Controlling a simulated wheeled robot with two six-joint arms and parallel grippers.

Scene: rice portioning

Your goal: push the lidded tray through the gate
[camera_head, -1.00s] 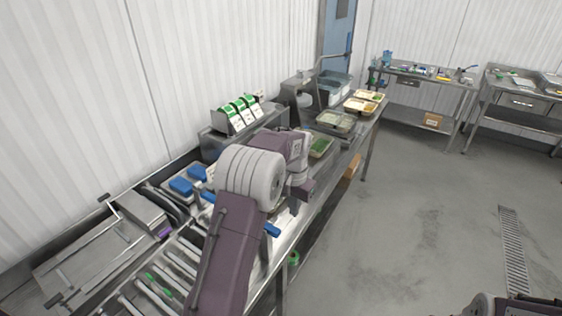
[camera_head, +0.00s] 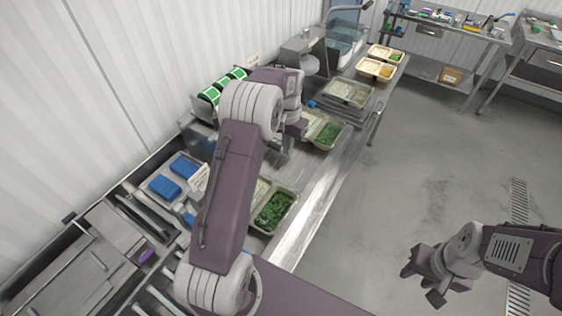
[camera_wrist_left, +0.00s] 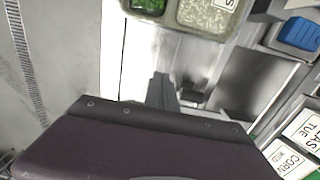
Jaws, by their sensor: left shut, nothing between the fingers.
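A two-compartment tray (camera_head: 291,213) with green food and white rice sits on the steel line, partly behind my left arm. In the left wrist view, its rim (camera_wrist_left: 205,36) is at the top edge, with a label over the rice; a clear lid is hard to make out. A second such tray (camera_head: 338,141) lies farther along. My left gripper (camera_wrist_left: 163,90) is shut and empty over the steel surface, between these trays, apart from the near one. My right gripper (camera_head: 423,281) looks open and empty over the floor. I cannot clearly identify the gate.
Blue blocks (camera_head: 173,178) lie in a tray by the wall. Green-topped label holders (camera_head: 222,89) stand behind my left arm. A clear tray (camera_head: 347,93) and pale trays (camera_head: 377,69) stand farther along. The floor (camera_head: 410,160) to the right is open.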

